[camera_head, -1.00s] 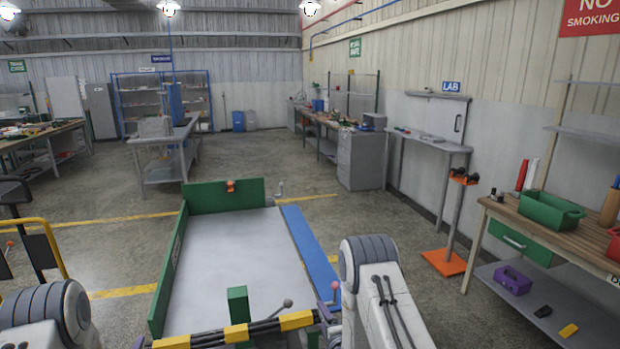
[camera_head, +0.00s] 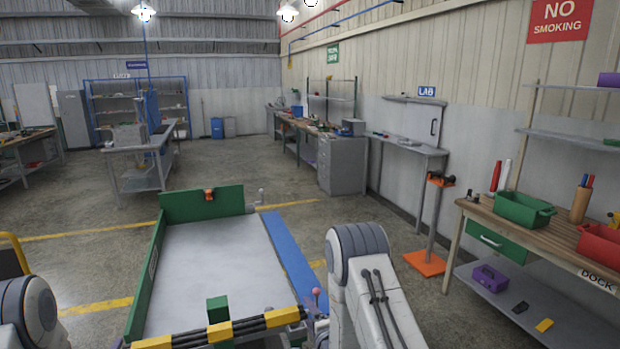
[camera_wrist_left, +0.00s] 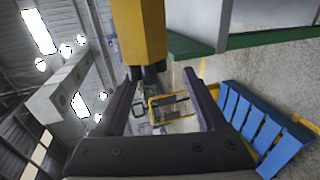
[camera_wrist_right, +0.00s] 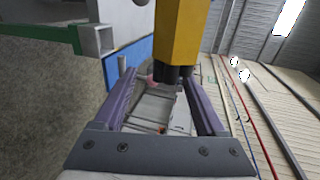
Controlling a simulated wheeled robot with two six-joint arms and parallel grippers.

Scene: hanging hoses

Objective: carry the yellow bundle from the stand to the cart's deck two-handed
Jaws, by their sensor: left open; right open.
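The yellow bundle (camera_head: 220,331), dark hoses with yellow bands, lies across the bottom of the head view, in front of the cart's pale deck (camera_head: 220,255). My right gripper (camera_head: 310,313) is open at the bundle's right end. In the right wrist view a yellow band (camera_wrist_right: 182,30) fills the top, with dark hose ends between and beyond the open fingers (camera_wrist_right: 165,85). My left gripper (camera_wrist_left: 160,85) is open; its wrist view shows a yellow band (camera_wrist_left: 140,30) and dark ends close to the fingers. What holds the bundle up is hidden; I cannot identify the stand.
The cart has a green far wall (camera_head: 202,204), a green left side and a blue right strip (camera_head: 290,255). A green post (camera_head: 217,308) rises by the bundle. A workbench (camera_head: 480,213) and an orange-based post (camera_head: 425,263) stand right.

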